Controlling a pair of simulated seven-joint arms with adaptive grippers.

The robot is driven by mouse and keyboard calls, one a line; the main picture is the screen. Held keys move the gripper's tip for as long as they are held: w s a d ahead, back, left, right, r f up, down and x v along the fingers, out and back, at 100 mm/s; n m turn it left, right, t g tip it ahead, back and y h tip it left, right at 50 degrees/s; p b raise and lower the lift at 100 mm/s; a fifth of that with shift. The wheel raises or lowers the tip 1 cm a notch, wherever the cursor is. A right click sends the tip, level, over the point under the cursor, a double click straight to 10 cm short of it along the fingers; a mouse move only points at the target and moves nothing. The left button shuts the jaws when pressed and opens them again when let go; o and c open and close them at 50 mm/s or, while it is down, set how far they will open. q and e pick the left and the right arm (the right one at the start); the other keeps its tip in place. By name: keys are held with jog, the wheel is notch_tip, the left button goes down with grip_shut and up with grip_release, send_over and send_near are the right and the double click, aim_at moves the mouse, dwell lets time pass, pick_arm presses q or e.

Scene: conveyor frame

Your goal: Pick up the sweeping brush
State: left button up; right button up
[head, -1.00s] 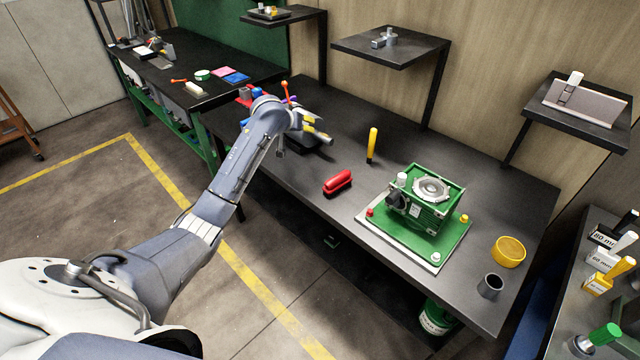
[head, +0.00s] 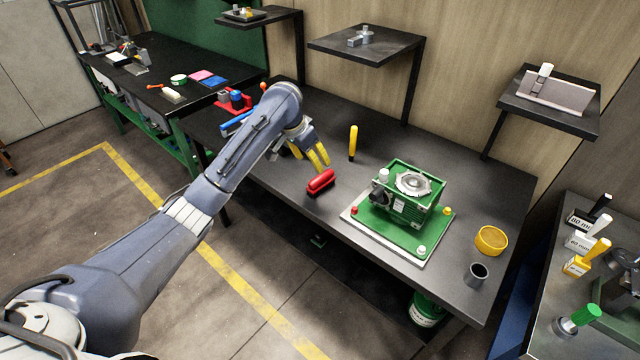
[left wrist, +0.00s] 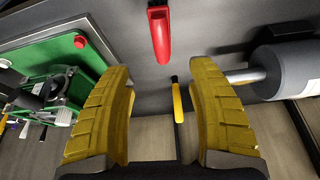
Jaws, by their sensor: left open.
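The sweeping brush, which I take to be the red-handled one (head: 321,181), lies on the black workbench in the head view, left of the green machine. Its red handle (left wrist: 159,32) also shows at the top middle of the left wrist view, ahead of the fingers. My left gripper (head: 324,160) has yellow fingers and is just above and behind the brush, apart from it. In the left wrist view the left gripper (left wrist: 160,110) is open with nothing between its fingers. My right gripper is not in view.
A green machine (head: 410,195) on a green and white base stands right of the brush. A yellow-handled tool (head: 353,142) stands upright behind it. A yellow ring (head: 491,240) and a dark cup (head: 476,273) are near the right end. Shelves (head: 366,44) overhang the back.

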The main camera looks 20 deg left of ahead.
aim_at(324, 182)
pick_arm(q)
jog(key=x, duration=1.4)
jog(key=shift+w+f, duration=0.1)
jog(key=shift+w, duration=0.15)
jog(key=shift+f, duration=0.25)
dwell(0.6)
grip_shut()
